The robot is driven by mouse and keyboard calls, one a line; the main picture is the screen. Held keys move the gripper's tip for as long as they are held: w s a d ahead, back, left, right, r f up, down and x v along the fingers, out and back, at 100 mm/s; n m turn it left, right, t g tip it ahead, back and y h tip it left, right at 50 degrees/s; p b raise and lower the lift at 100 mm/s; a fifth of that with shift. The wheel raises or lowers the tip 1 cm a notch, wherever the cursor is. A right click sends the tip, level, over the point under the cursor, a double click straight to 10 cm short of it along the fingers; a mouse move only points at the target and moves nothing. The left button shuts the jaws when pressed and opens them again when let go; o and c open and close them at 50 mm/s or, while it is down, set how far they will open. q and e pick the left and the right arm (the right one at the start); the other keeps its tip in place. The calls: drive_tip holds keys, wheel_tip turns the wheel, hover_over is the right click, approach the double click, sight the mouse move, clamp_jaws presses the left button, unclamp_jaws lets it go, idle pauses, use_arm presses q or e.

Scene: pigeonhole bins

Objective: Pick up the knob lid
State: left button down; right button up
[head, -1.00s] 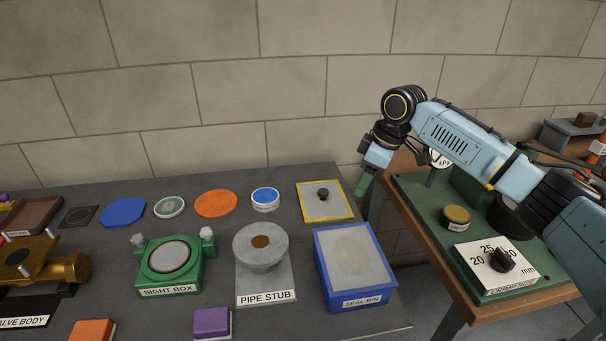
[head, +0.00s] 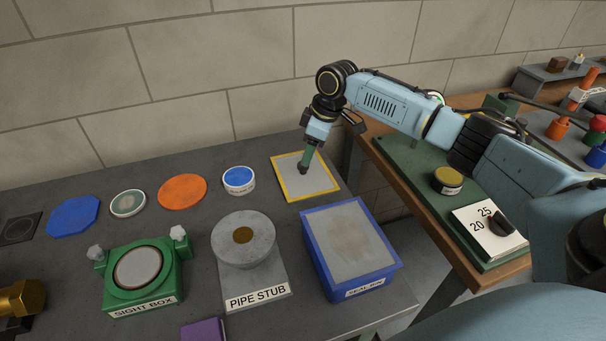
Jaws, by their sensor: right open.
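The knob lid (head: 312,184) is a flat grey square plate with a yellow border and a small dark knob near its middle. It lies on the dark grey table at the back right, behind the seal bin. My right gripper (head: 304,167) points down over the lid, its green fingers at the knob. Its jaws are open, and the fingers mostly hide the knob, so I cannot tell whether they touch it. My left gripper is out of view.
The blue seal bin (head: 394,259) stands in front of the lid, and the grey pipe stub (head: 262,284) to its left. A green-topped bench (head: 410,185) stands to the right.

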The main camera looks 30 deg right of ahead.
sight(303, 169)
drive_tip(key=b+x, duration=0.1)
drive_tip(key=x, duration=0.4)
drive_tip(key=shift+a, duration=0.2)
clamp_jaws()
